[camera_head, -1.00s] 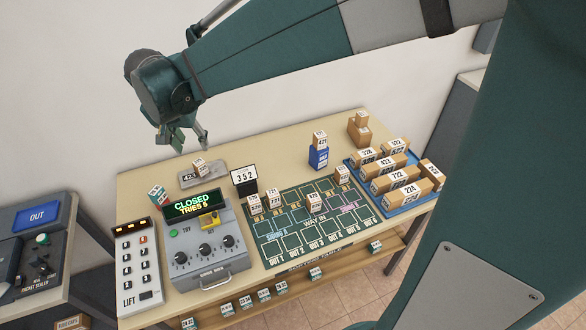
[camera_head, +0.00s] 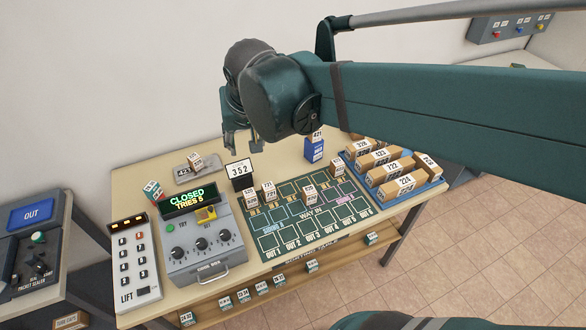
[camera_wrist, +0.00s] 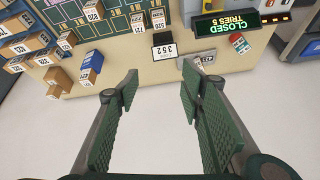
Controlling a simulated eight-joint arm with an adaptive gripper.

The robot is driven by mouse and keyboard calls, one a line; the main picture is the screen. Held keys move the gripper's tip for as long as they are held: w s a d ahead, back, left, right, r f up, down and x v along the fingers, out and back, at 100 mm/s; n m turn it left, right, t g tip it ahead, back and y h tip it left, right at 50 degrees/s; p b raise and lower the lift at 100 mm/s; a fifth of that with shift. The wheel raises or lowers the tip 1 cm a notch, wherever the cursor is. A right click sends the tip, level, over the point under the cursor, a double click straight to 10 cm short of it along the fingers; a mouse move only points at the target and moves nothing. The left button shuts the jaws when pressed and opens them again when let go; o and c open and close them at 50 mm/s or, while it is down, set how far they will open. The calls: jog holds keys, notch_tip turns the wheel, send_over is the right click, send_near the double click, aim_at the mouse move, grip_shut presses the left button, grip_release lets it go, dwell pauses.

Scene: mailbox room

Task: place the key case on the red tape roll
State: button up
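I cannot make out a key case or a red tape roll in either view. My gripper (camera_head: 243,146) is above the back of the table, behind the 352 sign, with my arm reaching in from the right. In the wrist view my gripper (camera_wrist: 158,85) is open, its two green fingers wide apart with nothing between them. My arm hides part of the table's back right in the head view.
The table (camera_head: 135,185) holds a grey dial box (camera_head: 203,243) reading CLOSED, a lift keypad (camera_head: 133,262), a 352 sign (camera_head: 240,174), a green mat (camera_head: 285,235) with small boxes, a blue block (camera_head: 314,151) and a blue tray (camera_head: 404,197) of cartons. An OUT machine (camera_head: 35,240) stands left.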

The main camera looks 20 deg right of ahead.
jog(key=s+d+f+n+t, duration=0.1)
jog(key=s+d+f+n, duration=0.1)
jog(key=s+d, duration=0.5)
jog(key=s+f, duration=0.1)
jog(key=s, duration=0.5)
jog(key=shift+d+t, duration=0.2)
jog(key=shift+t, duration=0.2)
notch_tip(320, 180, down, 7)
jog(key=b, duration=0.7)
dwell(0.8)
